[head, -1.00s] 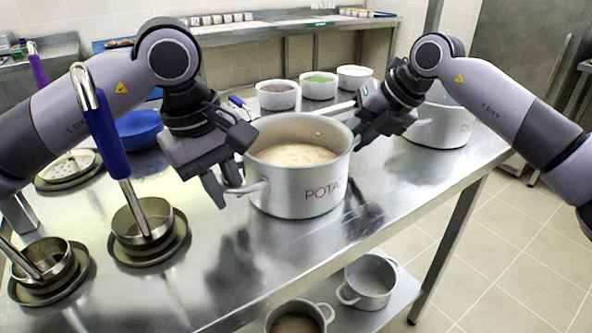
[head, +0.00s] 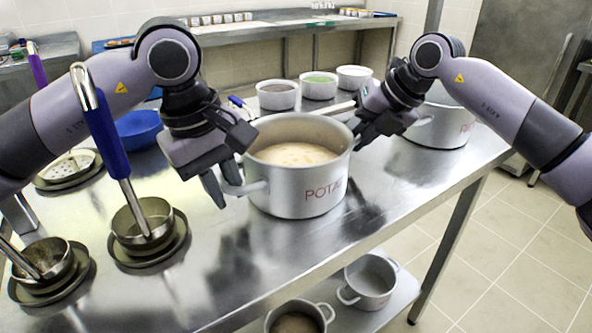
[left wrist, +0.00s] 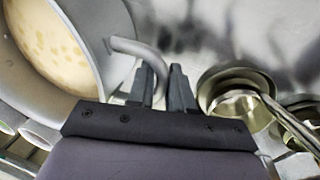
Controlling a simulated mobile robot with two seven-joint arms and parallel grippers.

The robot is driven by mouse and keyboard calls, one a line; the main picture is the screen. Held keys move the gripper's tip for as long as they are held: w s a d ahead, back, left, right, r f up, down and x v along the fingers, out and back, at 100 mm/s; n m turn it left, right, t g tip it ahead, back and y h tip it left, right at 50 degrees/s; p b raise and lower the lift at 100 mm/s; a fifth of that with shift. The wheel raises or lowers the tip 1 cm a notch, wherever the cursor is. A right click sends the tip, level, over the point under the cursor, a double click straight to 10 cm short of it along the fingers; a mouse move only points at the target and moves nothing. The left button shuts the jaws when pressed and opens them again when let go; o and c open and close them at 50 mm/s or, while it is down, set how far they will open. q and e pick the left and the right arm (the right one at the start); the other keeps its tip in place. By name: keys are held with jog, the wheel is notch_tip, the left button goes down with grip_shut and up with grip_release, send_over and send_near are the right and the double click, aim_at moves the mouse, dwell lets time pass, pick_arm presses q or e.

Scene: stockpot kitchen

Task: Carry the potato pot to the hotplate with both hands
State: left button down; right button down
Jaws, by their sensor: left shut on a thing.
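The potato pot (head: 283,193) is a grey pot with red "POTA" lettering on its side and pale, lumpy contents. It appears upright on the steel table (head: 215,265). My left gripper (head: 222,188) is shut on the pot's left handle (head: 246,188). In the left wrist view, the curved handle (left wrist: 135,48) runs from the pot (left wrist: 118,50) to between the fingers (left wrist: 163,82). My right gripper (head: 362,135) is at the pot's far right side, by the other handle. Its fingertips and that handle are largely hidden, so its grip is unclear. I cannot make out a hotplate.
Ladles (head: 145,225) in small metal cups stand at the front left. A blue bowl (head: 138,128) is behind them. Several small white containers (head: 319,88) stand behind the pot. Another large pot (head: 440,128) is at the right. More pots (head: 370,285) sit on the lower shelf.

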jog(key=shift+a+r, duration=0.1)
dwell(0.3)
pick_arm(q)
jog(key=shift+r, duration=0.15)
pick_arm(e)
jog(key=shift+r, duration=0.15)
pick_arm(q)
jog(key=shift+r, duration=0.15)
pick_arm(e)
jog(key=shift+r, duration=0.1)
